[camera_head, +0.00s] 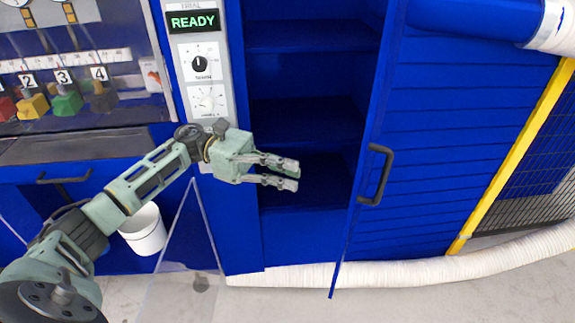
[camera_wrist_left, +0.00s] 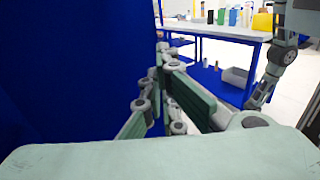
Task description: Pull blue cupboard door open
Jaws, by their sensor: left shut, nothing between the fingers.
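The blue cupboard door (camera_head: 455,130) stands swung out to the right in the head view, with its free edge towards me. Its dark handle (camera_head: 376,175) is near that free edge. The blue cupboard (camera_head: 300,235) shows its open inside with several empty-looking shelves. My left gripper (camera_head: 296,177) is in front of the opening, left of the handle and apart from it. Its fingers are shut with nothing between them. In the left wrist view the gripper fingers (camera_wrist_left: 168,95) are beside a blue surface at the left. My right gripper is not in view.
A panel with a lit READY display (camera_head: 193,21) is left of the opening. A white bucket (camera_head: 143,230) stands below my left arm. A white hose (camera_head: 500,256) runs along the floor. A workbench (camera_wrist_left: 225,32) with several items shows in the wrist view.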

